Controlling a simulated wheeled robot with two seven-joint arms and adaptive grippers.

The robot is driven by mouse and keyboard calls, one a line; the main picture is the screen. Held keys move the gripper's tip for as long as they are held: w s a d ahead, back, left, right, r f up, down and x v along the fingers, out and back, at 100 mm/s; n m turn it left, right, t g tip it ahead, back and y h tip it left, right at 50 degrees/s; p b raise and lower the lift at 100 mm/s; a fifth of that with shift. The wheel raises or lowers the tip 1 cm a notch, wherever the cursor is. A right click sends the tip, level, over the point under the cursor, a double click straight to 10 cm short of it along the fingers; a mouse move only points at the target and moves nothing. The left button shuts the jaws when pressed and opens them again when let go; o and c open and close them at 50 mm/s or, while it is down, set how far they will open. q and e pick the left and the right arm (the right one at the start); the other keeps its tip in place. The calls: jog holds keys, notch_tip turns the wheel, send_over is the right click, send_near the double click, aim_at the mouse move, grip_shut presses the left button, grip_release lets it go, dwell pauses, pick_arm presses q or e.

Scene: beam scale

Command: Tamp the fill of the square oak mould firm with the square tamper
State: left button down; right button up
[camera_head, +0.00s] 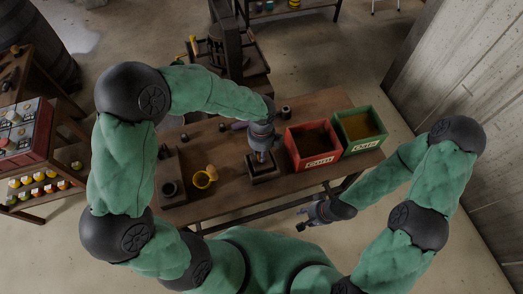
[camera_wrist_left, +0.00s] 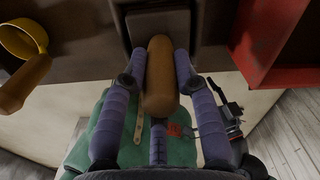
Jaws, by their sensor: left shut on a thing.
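My left gripper (camera_head: 262,155) is above the dark square mould (camera_head: 263,170) near the front middle of the bench. In the left wrist view its fingers (camera_wrist_left: 160,75) are shut around the rounded brown wooden handle of the tamper (camera_wrist_left: 161,85). The tamper's foot is largely hidden by the gripper in the head view, so I cannot tell how far it sits in the mould. The fill is hidden as well. My right gripper (camera_head: 308,214) is off the front edge of the bench, empty, with its fingers apart.
A red crate (camera_head: 294,152) and a green crate (camera_head: 347,139) stand right of the mould on the bench (camera_head: 228,178). A yellow scoop (camera_head: 203,180) with a wooden handle lies to its left. A dark stand (camera_head: 170,189) is at the left end.

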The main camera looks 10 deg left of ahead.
pick_arm(q)
jog(key=shift+f+b, duration=0.45)
jog(key=shift+f, duration=0.4)
dwell(0.7)
jog(key=shift+r, duration=0.2)
jog(key=shift+r+p, duration=0.95)
jog(key=shift+p, duration=0.15)
jog(key=shift+f+b, duration=0.7)
jog(key=shift+f, duration=0.45)
dwell(0.8)
jog(key=shift+r, duration=0.1)
dwell(0.4)
jog(key=shift+r+p, duration=1.05)
jog(key=shift+r+p, duration=3.25)
jog(key=shift+r, duration=0.25)
